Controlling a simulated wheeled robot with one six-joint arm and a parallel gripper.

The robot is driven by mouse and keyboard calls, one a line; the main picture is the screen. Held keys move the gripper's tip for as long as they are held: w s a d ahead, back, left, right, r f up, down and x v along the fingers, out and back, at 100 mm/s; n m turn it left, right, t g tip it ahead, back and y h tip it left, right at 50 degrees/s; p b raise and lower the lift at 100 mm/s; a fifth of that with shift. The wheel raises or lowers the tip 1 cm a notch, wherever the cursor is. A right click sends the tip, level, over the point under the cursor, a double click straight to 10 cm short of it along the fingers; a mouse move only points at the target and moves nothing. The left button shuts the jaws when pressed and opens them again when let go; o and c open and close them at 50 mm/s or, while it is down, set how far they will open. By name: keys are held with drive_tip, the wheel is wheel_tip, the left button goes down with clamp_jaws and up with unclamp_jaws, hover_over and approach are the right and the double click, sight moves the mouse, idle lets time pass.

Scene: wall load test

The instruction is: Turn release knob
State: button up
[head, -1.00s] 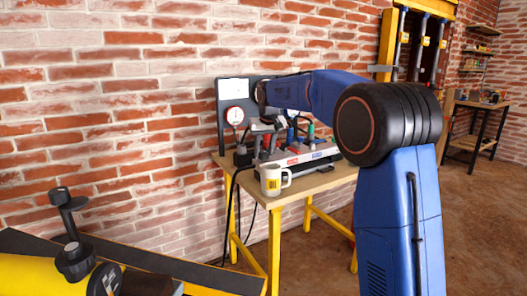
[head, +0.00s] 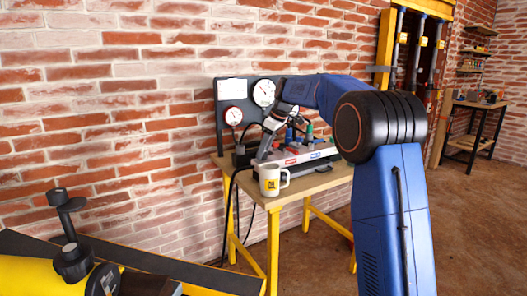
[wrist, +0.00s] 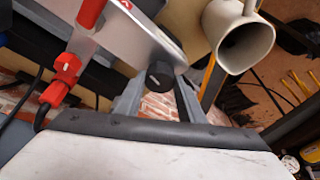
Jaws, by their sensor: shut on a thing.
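The release knob (wrist: 160,75) is small, black and round, at the end of the pale metal block in the wrist view. My gripper (wrist: 158,84) has a finger on each side of it and is shut on it. In the head view my gripper (head: 264,149) reaches down at the left end of the pump bench unit (head: 305,155) on the table. The knob is hidden behind my gripper in that view.
A white mug (head: 273,179) stands close by at the table's front edge, also near in the wrist view (wrist: 238,35). A red fitting (wrist: 64,78) is left of the knob. Two gauges (head: 263,92) are on the back panel. Black hoses hang at the table's left.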

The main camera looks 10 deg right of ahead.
drive_tip(key=shift+n+g, duration=0.4)
drive_tip(key=shift+n, duration=0.4)
drive_tip(key=o, duration=1)
drive_tip(key=shift+o, duration=0.2)
drive_tip(key=shift+d+r, duration=0.1)
drive_tip(key=v, duration=1.7)
drive_tip(key=shift+d, duration=0.2)
